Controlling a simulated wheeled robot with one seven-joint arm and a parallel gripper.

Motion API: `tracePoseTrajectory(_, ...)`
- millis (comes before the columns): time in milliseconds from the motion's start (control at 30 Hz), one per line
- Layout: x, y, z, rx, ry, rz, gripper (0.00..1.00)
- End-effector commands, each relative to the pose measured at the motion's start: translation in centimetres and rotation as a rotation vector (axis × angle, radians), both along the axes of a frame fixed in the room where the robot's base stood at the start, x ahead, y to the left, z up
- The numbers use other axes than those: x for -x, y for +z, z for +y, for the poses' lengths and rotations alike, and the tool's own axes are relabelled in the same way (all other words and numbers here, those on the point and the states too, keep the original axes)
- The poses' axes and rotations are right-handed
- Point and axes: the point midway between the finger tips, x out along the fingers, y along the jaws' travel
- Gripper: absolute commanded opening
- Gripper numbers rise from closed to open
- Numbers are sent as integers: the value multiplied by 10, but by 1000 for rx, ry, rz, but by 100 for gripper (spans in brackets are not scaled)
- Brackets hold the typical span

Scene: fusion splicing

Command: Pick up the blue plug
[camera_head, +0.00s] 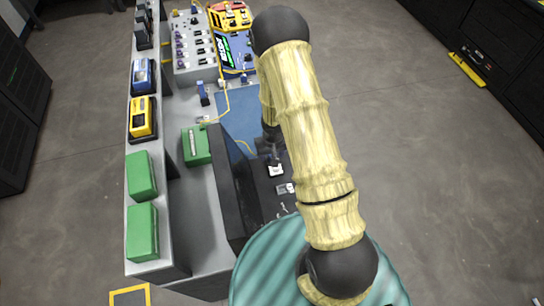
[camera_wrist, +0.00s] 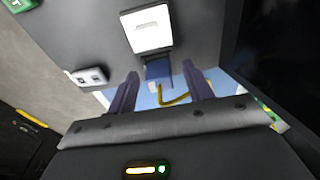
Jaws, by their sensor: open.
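The blue plug (camera_wrist: 158,71) shows in the wrist view between my two fingertips, with a yellow cable running from it. A white square piece (camera_wrist: 147,30) is right beside its upper end; I cannot tell whether the plug sits in it. My gripper (camera_wrist: 160,68) is open, with one dark finger on each side of the plug and a visible gap to each. In the head view my gripper (camera_head: 271,140) is low over the dark part of the bench, near the white piece (camera_head: 275,171). The plug is hidden by my arm there.
A small grey-white part (camera_wrist: 88,77) lies left of the plug. In the head view a tall dark panel (camera_head: 234,185) stands close left of my gripper. Green boxes (camera_head: 141,232) and a yellow device (camera_head: 142,117) line the left shelf. A blue mat (camera_head: 238,112) lies behind.

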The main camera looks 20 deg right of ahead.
Motion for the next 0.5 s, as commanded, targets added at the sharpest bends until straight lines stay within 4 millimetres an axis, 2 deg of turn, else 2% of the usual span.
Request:
tracePoseTrajectory(467,0,1,0,0,-1,-1,51)
tracePoseTrajectory(500,0,1,0,0,-1,-1,45)
